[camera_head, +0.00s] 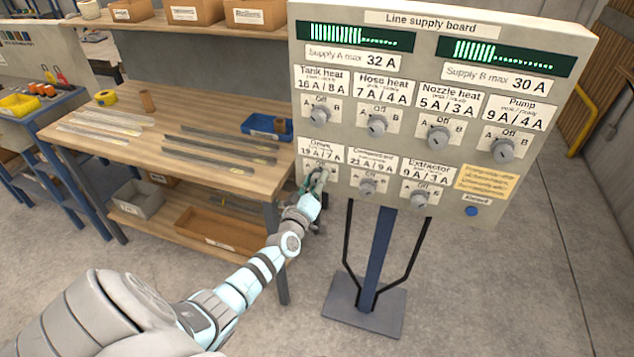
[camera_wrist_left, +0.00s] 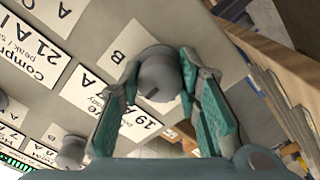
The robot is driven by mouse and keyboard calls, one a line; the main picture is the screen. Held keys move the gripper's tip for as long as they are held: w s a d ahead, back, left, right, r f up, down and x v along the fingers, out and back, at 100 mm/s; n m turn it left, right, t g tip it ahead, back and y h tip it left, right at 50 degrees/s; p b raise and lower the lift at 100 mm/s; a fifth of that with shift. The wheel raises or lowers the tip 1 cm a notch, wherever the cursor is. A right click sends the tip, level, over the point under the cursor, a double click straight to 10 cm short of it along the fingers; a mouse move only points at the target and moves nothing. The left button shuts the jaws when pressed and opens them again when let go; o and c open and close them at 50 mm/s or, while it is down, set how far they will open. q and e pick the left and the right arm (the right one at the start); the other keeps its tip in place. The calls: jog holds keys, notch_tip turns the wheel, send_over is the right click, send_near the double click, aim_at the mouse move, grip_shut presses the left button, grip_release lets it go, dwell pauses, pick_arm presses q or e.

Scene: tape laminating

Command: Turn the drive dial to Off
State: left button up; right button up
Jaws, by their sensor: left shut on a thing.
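The line supply board (camera_head: 345,228) stands at the right of the head view. Its drive dial (camera_wrist_left: 160,75) is a grey round knob at the lower left of the board. My left gripper (camera_head: 316,180) reaches it from below and hides most of it there. In the left wrist view, the green fingers (camera_wrist_left: 153,95) are shut on the dial, one on each side. A small pale mark on the knob faces the drive label plate (camera_wrist_left: 140,122). A letter B (camera_wrist_left: 117,56) shows beside the knob; the Off mark is hidden in this view. My right gripper is not in view.
The compressor dial (camera_head: 367,187) sits just right of the drive dial, and the tank heat dial (camera_head: 319,115) above it. A wooden workbench (camera_head: 130,147) with metal strips and a blue bin (camera_head: 267,127) stands close to the left of the board.

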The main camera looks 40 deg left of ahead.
pick_arm(q)
jog(key=shift+r, duration=0.3)
jog(key=o, duration=1.1)
jog(key=shift+o, duration=0.2)
jog(key=shift+w+f, duration=0.15)
jog(key=shift+f, duration=0.15)
jog(key=v, duration=1.2)
